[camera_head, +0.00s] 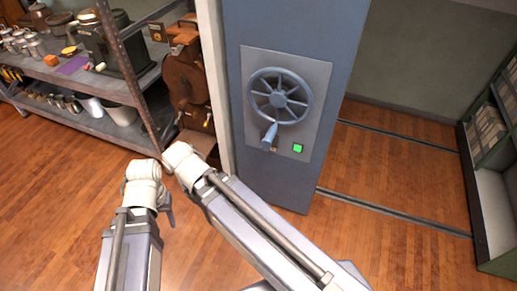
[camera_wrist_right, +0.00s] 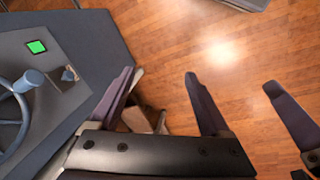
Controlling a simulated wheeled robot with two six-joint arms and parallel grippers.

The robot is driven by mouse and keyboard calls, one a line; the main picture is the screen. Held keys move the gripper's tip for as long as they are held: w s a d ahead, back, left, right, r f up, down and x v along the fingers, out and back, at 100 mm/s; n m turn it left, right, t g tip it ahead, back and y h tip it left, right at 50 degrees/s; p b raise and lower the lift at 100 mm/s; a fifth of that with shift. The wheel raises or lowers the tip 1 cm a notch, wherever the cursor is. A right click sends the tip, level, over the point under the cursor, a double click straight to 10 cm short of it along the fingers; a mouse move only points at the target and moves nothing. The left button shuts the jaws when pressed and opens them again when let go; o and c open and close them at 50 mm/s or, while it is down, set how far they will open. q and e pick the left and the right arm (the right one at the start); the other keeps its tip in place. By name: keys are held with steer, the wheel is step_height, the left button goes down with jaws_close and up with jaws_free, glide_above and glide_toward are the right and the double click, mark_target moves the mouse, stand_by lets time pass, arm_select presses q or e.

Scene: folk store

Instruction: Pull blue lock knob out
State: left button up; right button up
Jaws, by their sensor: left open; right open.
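A blue-grey handwheel (camera_head: 280,96) is mounted on a grey plate (camera_head: 318,75) on the end of a tall blue cabinet. A blue handle (camera_head: 269,136) juts from its lower rim. Just below is a small knob-like part (camera_head: 275,149), mostly hidden by the handle; its colour is unclear. It also shows in the right wrist view (camera_wrist_right: 69,74). My left gripper (camera_head: 168,206) is low, left of the cabinet; only a finger shows, apart from the plate. My right gripper (camera_wrist_right: 160,74) is open and empty, with its fingers apart from the wheel and knob.
A green lit button (camera_head: 298,148) sits right of the knob. Metal shelving (camera_head: 110,122) with pots and jars stands at left, beside a brown machine (camera_head: 187,85). Floor rails (camera_head: 395,210) run right of the cabinet toward another shelf (camera_head: 490,185). Wooden floor is clear in front.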

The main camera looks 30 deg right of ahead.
steer(key=w+d+f+m+t+h+b, duration=0.2)
steer(key=w+d+f+m+h+b, duration=0.15)
steer(key=w+d+f+b, duration=0.4)
steer(key=m+t+h+b, duration=0.7)
steer(key=t+h+b, duration=0.15)
steer(key=b, duration=2.55)
glide_toward(265, 149)
steer(key=x, duration=1)
steer(key=shift+w+d, duration=0.15)
steer(key=shift+w, duration=0.05)
jaws_close()
